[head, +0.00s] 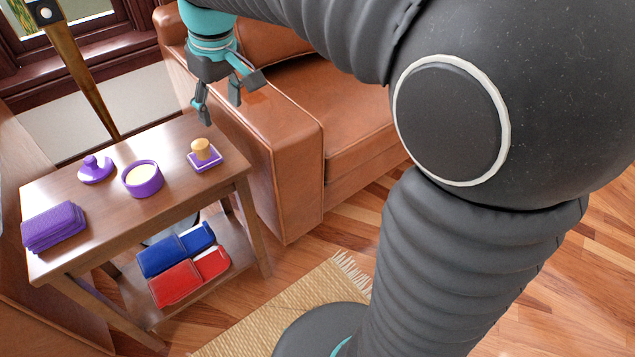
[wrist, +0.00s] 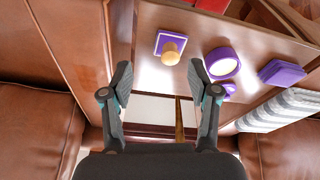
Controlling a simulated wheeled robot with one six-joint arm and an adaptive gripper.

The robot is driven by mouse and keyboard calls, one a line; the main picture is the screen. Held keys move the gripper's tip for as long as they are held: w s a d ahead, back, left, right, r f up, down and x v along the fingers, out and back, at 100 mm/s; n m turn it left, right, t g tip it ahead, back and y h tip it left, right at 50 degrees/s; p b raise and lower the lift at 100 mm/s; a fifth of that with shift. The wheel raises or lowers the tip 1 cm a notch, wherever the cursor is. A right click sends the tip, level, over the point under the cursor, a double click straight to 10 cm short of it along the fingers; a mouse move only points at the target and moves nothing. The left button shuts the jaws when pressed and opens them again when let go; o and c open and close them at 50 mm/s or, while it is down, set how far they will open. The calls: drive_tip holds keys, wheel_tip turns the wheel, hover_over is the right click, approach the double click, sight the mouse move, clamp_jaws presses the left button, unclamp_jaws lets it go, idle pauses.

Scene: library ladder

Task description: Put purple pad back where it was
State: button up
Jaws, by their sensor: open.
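A flat square purple pad (head: 194,163) lies on the wooden side table near its right end, with a short wooden knob (head: 203,148) standing on it. Both also show in the wrist view, the pad (wrist: 160,43) and the knob (wrist: 171,52). A folded purple stack (head: 53,227) lies at the table's left end; it also shows in the wrist view (wrist: 282,73). I cannot tell which of the two the task's name means. My gripper (head: 222,102) is open and empty above the table's right rear edge, apart from the pad. It also shows in the wrist view (wrist: 160,76).
A purple bowl (head: 142,178) with cream contents and a purple knobbed lid (head: 95,170) stand mid-table (head: 110,220). Blue (head: 160,257) and red (head: 175,284) items lie on the lower shelf. A brown leather armchair (head: 275,140) stands close on the right.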

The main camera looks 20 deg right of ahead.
drive_tip(key=s+d+f+m+t, duration=0.1)
drive_tip(key=s+d+f+m, duration=0.1)
drive_tip(key=s, duration=0.5)
drive_tip(key=s+d+f+m+t, duration=0.1)
drive_tip(key=s+d+f+m, duration=0.1)
drive_tip(key=s+d, duration=0.3)
drive_tip(key=s+d+f+m+t+h, duration=0.1)
drive_tip(key=s+d+f+m, duration=0.1)
drive_tip(key=s, duration=0.7)
drive_tip(key=shift+d+f, duration=0.5)
drive_tip(key=shift+d, duration=0.65)
drive_tip(key=shift+s, duration=0.1)
drive_tip(key=shift+r, duration=0.4)
